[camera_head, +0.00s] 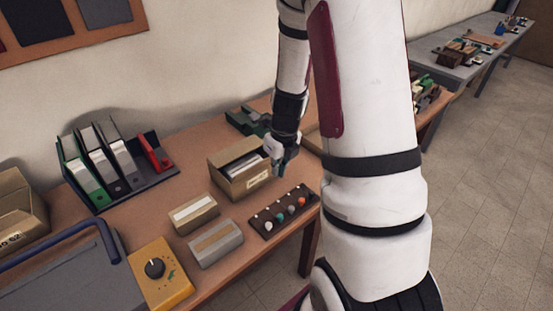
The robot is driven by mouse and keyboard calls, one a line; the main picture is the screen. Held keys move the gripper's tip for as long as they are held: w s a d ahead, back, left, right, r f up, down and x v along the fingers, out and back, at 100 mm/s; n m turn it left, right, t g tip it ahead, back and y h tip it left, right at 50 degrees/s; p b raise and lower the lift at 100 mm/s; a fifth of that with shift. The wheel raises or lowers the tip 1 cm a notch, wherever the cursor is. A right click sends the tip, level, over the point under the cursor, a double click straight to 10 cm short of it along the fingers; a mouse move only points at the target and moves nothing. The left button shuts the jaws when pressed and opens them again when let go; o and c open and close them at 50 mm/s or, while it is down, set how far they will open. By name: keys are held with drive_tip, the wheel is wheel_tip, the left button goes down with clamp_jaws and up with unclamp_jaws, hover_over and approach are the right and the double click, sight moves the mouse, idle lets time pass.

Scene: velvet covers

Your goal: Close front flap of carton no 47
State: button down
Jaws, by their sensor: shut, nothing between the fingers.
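A brown cardboard carton (237,184) stands on the wooden table in the middle of the view. A small label (258,180) is on its front face, too small to read surely as 47. Its top is at least partly open, and pale grey contents (244,164) show inside. I cannot clearly make out the front flap. My gripper (279,168) is shut and empty. It points down at the carton's right end, very close to it; I cannot tell whether it touches. My arm hides what lies behind and to the right.
Two small boxes (215,243) lie in front of the carton, beside a dark strip with coloured knobs (287,212). A binder rack (120,170) stands left. Another carton (18,212) and a yellow dial box (160,280) are further left. A green object (245,121) lies behind.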

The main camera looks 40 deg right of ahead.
sight(260, 165)
drive_tip(key=shift+w+a+f+p, duration=0.1)
drive_tip(key=shift+w+f+p, duration=0.35)
drive_tip(key=shift+w, duration=0.6)
drive_tip(key=shift+w+f+p, duration=0.15)
drive_tip(key=shift+w+f, duration=0.45)
drive_tip(key=shift+w, duration=0.45)
drive_tip(key=shift+w+r+g+b, duration=0.25)
drive_tip(key=shift+w+g+b, duration=0.1)
drive_tip(key=shift+g+b, duration=0.15)
